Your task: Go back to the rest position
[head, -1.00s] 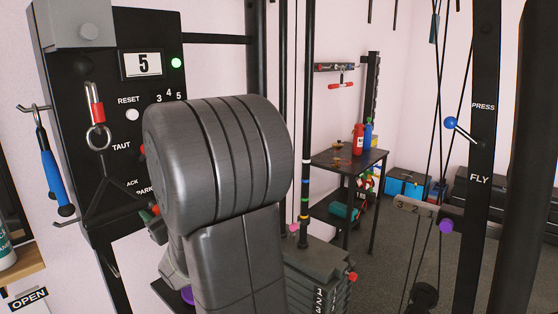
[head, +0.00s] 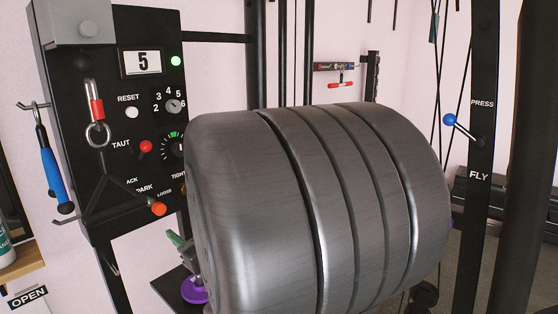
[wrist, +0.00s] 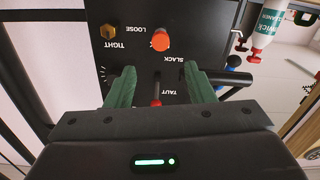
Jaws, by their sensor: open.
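My gripper (wrist: 159,76) is open and empty, its two green fingers spread in the wrist view. In the head view my large grey arm link fills the middle and hides most of the gripper; a green piece, likely a finger, peeks out at its left. In the wrist view the panel appears upside down beyond the fingers. The red TAUT lever (wrist: 155,102) shows between them, apparently clear of both. The orange knob (wrist: 161,40) shows beyond the fingertips.
A blue handle (head: 54,178) hangs on a wall hook at the left. A red-banded clip (head: 96,108) hangs before the panel. A black upright (head: 481,120) with a blue-knobbed lever (head: 450,120) stands at the right. My arm hides the low centre.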

